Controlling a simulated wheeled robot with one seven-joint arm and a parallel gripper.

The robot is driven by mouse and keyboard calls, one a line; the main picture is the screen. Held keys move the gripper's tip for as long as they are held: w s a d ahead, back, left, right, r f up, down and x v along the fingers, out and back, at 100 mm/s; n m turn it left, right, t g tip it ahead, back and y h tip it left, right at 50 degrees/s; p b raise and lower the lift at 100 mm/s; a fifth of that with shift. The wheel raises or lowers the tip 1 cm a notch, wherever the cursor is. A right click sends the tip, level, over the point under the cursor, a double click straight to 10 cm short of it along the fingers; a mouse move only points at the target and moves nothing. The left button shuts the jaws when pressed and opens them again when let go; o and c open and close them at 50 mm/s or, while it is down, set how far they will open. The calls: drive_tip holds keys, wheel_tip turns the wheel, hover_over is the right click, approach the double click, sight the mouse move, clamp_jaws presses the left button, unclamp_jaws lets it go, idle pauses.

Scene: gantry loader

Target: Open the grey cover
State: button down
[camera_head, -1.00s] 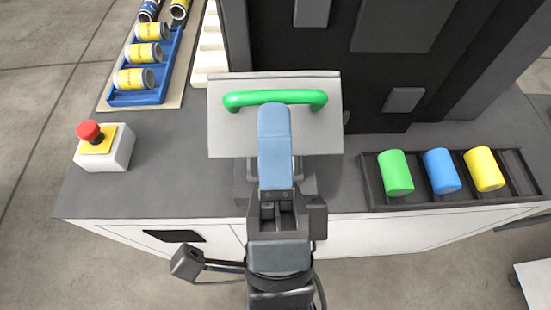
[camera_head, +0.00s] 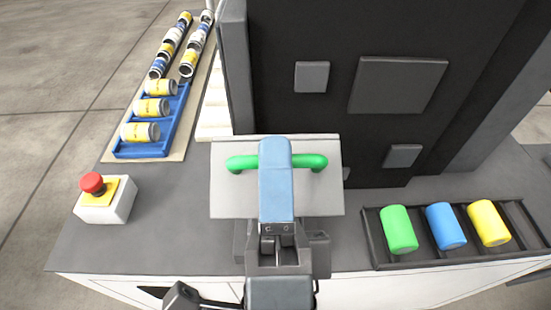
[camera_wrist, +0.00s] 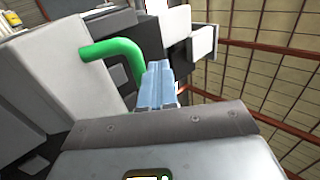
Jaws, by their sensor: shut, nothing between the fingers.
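The grey cover (camera_head: 230,199) is a light grey panel with a green bar handle (camera_head: 309,161) along its upper part. It stands on the counter in front of a dark machine. My gripper (camera_head: 275,150) is shut, its blue fingers lying across the middle of the handle in the head view. In the wrist view the blue fingers (camera_wrist: 157,85) are together, next to the green handle (camera_wrist: 115,48), with nothing seen between them. Part of the handle and the cover's middle are hidden behind my gripper. I cannot tell whether the fingers touch the handle.
A red emergency button on a white box (camera_head: 105,200) stands at the left. A blue tray (camera_head: 150,149) with several cans is behind it. A dark rack (camera_head: 450,253) holds green, blue and yellow cylinders at the right. The dark machine (camera_head: 330,120) rises behind the cover.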

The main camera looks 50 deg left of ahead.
drive_tip(key=b+v, duration=0.3)
drive_tip(key=v, duration=0.4)
drive_tip(key=shift+s+d+f, duration=0.15)
drive_tip(key=shift+d+f, duration=0.05)
